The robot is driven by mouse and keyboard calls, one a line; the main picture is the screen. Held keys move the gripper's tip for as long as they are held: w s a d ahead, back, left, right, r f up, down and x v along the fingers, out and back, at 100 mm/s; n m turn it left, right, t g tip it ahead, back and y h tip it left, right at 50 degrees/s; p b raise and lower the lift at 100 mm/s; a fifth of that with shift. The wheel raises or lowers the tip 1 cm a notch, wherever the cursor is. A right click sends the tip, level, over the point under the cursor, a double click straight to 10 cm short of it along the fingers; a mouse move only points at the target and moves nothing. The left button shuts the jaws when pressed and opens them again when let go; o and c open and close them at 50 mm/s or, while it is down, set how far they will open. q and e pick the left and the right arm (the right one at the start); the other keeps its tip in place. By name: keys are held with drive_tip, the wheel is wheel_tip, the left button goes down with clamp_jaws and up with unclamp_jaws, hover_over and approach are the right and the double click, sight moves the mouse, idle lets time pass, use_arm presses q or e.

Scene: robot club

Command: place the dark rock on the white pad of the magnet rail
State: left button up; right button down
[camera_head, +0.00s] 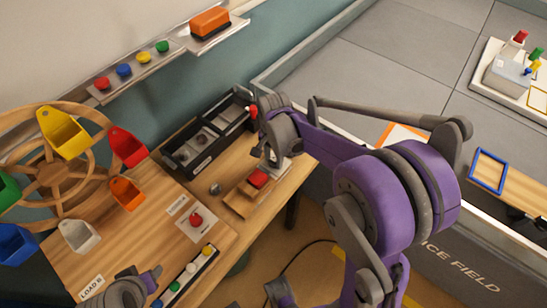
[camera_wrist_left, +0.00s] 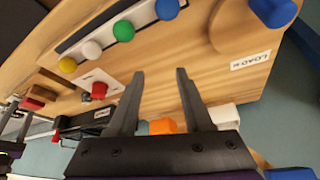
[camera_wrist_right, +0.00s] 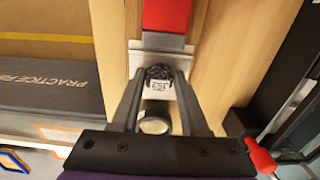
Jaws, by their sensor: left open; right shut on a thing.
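The dark rock (camera_wrist_right: 159,73) is between the fingertips of my right gripper (camera_wrist_right: 160,76), which is shut on it. The white pad (camera_wrist_right: 158,88) of the magnet rail shows right at the rock. I cannot tell whether the rock touches it. The rail (camera_head: 238,203) is wooden and carries a red block (camera_head: 258,178), also in the right wrist view (camera_wrist_right: 167,15). In the head view my right gripper (camera_head: 272,150) is over the rail's far end and hides the rock. My left gripper (camera_wrist_left: 160,72) is open and empty above the bench.
A black tray (camera_head: 178,166) with compartments stands behind the rail. A small grey ball (camera_head: 215,188) lies left of the rail. A red button (camera_head: 196,220), a strip of coloured knobs (camera_head: 185,277) and a wheel with coloured buckets (camera_head: 62,133) are at left.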

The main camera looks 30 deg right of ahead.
sight(274, 161)
drive_tip(key=shift+c, duration=2)
unclamp_jaws()
use_arm(q)
drive_tip(key=shift+r, duration=0.2)
use_arm(e)
drive_tip(key=shift+r, duration=0.4)
use_arm(q)
drive_tip(key=shift+w+r+p, duration=0.15)
drive_tip(key=shift+r+p, duration=0.45)
drive_tip(key=shift+p, duration=0.2)
use_arm(e)
wheel_tip(274, 161, up, 12)
drive_tip(key=f, duration=0.1)
drive_tip(key=s+a+f+n+t, duration=0.2)
drive_tip(key=s+a+n, duration=0.1)
drive_tip(key=s+n, duration=0.3)
drive_tip(key=s+a+f+n+t, duration=0.2)
drive_tip(key=s+a+n+t, duration=0.1)
drive_tip(key=s+n, duration=0.4)
drive_tip(key=s, duration=0.3)
drive_tip(key=shift+s+a+f, duration=0.3)
drive_tip(key=shift+a+f, duration=0.05)
